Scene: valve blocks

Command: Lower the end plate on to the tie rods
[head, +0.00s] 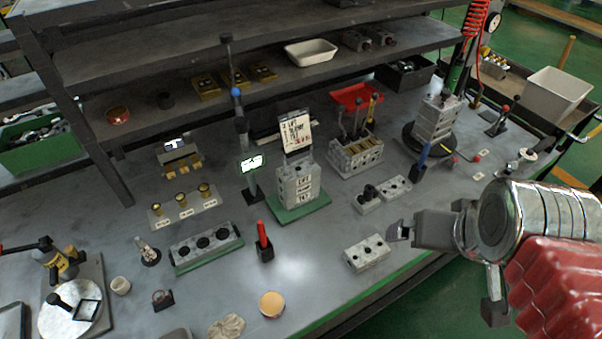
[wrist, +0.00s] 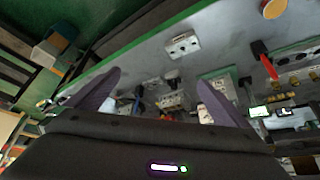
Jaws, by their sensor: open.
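A grey metal block with dark holes in its top (head: 367,252) lies near the bench's front edge; I cannot tell whether it is the end plate. It also shows in the wrist view (wrist: 183,46), beyond the fingers. A stack of grey valve blocks (head: 298,187) stands upright on a green base at mid-bench. Another stack (head: 436,118) stands on a dark round turntable at the back right. I cannot make out the tie rods for certain. My gripper (head: 445,272) is at the right, beside the front edge. Its two fingers are spread and empty in the wrist view (wrist: 160,98).
Two small blocks (head: 394,187) and a red-handled tool in a black holder (head: 265,245) are near the lone block. A tan disc (head: 272,304) lies in front. Shelves (head: 240,60) overhang the back. The bench is bare around the lone block.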

